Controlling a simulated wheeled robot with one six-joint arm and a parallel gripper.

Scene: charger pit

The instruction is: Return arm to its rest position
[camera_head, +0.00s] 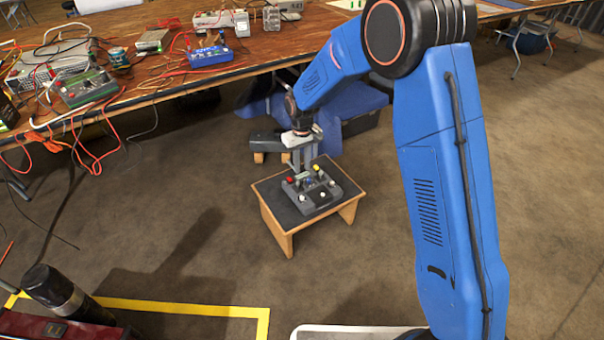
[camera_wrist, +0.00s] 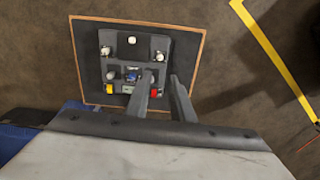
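My gripper (camera_head: 303,168) points straight down over a grey control box (camera_head: 325,196) on a small, dark-topped wooden stool (camera_head: 285,243). The box also bears white knobs, a yellow button (camera_wrist: 110,89) and a small blue part (camera_wrist: 131,75). I cannot tell whether the fingertips touch the box. My blue arm reaches down from the upper right.
A long wooden workbench (camera_head: 275,45) behind holds instruments and tangled cables, some hanging off its front edge. A blue object (camera_head: 350,100) stands on the floor behind the stool. Yellow floor tape (camera_head: 190,309) runs in front. Floor left and right of the stool is clear.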

